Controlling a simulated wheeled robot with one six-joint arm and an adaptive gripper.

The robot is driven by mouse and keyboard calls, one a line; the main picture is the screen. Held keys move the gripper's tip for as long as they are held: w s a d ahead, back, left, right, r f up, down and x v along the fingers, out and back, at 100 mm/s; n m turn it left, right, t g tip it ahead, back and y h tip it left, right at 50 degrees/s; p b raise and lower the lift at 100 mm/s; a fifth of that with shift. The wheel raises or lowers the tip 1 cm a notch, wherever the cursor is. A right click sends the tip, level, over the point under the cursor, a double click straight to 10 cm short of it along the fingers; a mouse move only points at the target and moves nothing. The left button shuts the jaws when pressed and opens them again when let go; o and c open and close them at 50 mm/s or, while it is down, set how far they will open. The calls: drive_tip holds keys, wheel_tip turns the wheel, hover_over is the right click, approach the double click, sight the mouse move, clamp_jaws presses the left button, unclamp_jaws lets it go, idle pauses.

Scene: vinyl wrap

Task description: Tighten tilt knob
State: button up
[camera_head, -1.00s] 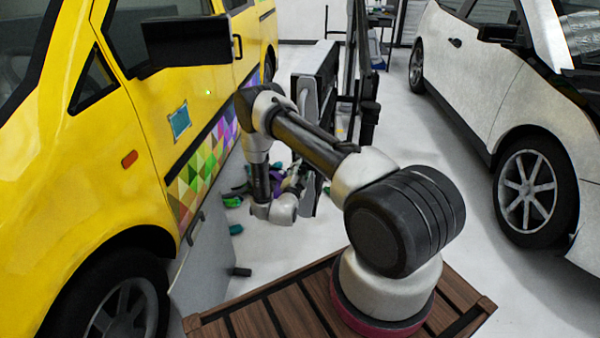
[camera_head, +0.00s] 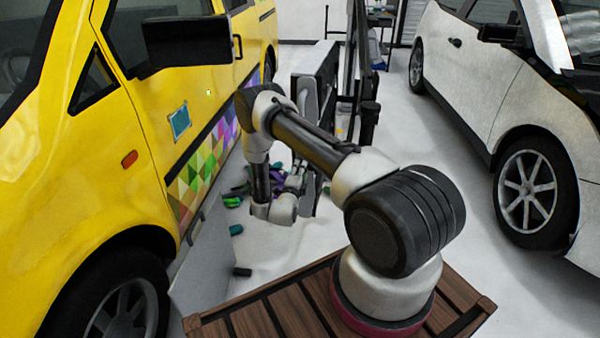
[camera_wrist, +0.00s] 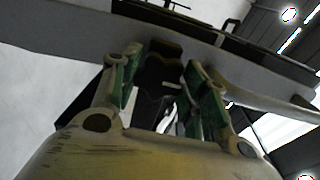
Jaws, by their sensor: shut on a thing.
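In the wrist view, a dark lobed knob (camera_wrist: 163,68) sits between the two green-padded fingers of my gripper (camera_wrist: 162,64). My gripper is shut on it. The knob lies against a long grey panel or beam (camera_wrist: 60,28), which crosses the picture just behind it. In the head view, my gripper (camera_head: 294,180) is partly hidden behind my wrist, beside the dark upright machine (camera_head: 325,80). The knob cannot be made out in that view.
A yellow van (camera_head: 75,170) with a coloured triangle pattern stands close on the left. A white car (camera_head: 500,95) stands on the right, with clear floor (camera_head: 425,140) before it. Small coloured objects (camera_head: 234,201) lie on the floor near the van.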

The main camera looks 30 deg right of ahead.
drive_tip(key=shift+s+f, duration=0.1)
idle(0.3)
drive_tip(key=o, duration=1)
drive_tip(key=v, duration=1.2)
